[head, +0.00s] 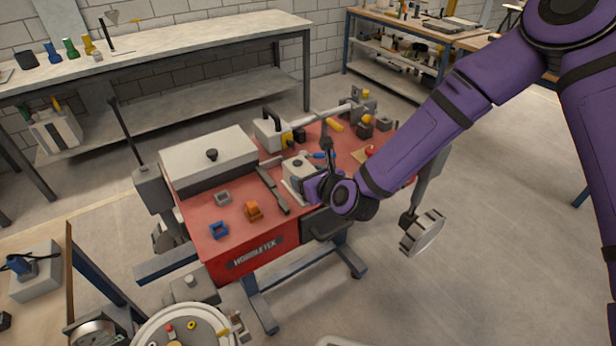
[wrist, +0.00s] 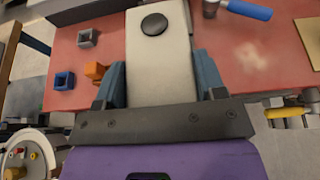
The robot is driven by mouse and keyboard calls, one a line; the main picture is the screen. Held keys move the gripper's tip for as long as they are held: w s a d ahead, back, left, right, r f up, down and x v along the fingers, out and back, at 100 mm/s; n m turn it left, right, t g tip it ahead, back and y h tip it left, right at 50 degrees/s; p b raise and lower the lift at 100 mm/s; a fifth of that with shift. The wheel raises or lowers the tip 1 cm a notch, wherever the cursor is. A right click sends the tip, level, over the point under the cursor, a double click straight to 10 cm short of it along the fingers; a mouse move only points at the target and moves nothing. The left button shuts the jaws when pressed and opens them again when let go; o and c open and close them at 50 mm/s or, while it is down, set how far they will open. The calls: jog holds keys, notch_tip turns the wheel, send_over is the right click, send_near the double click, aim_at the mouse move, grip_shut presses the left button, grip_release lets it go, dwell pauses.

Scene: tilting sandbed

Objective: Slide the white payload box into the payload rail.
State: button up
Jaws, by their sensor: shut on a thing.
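The white payload box (head: 297,169) is at the middle of the red bench top, near its front edge. In the wrist view the box (wrist: 160,50) is a long pale block with a round black knob on top. My gripper (wrist: 160,75) has one blue-grey finger on each side of it and is shut on it. In the head view my gripper (head: 309,184) partly hides the box. A dark grey bar (head: 272,190) lies just left of the box; I cannot tell if it is part of the payload rail. The box's underside is hidden.
A large white-topped case (head: 208,155) stands at the bench's back left. An orange block (head: 253,210), a blue block (head: 218,230) and a grey block (head: 222,197) lie to the left. A blue-handled tool (wrist: 248,9) lies to the right. The front-left red surface is mostly free.

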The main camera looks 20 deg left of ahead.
jog(key=shift+f, duration=2.75)
jog(key=shift+w+a+f, duration=0.1)
jog(key=shift+w+a, duration=0.9)
jog(key=shift+a, duration=0.1)
jog(key=shift+w+a, duration=0.15)
jog(key=shift+a, duration=0.05)
jog(key=shift+w+a, duration=0.75)
jog(key=shift+a, duration=0.15)
jog(key=shift+w+a, duration=0.1)
jog(key=shift+w+a, duration=0.9)
jog(key=shift+a, duration=0.2)
jog(key=shift+w+a, duration=0.1)
jog(key=shift+w, duration=0.05)
jog(key=shift+w+a, duration=0.85)
jog(key=shift+a, duration=0.15)
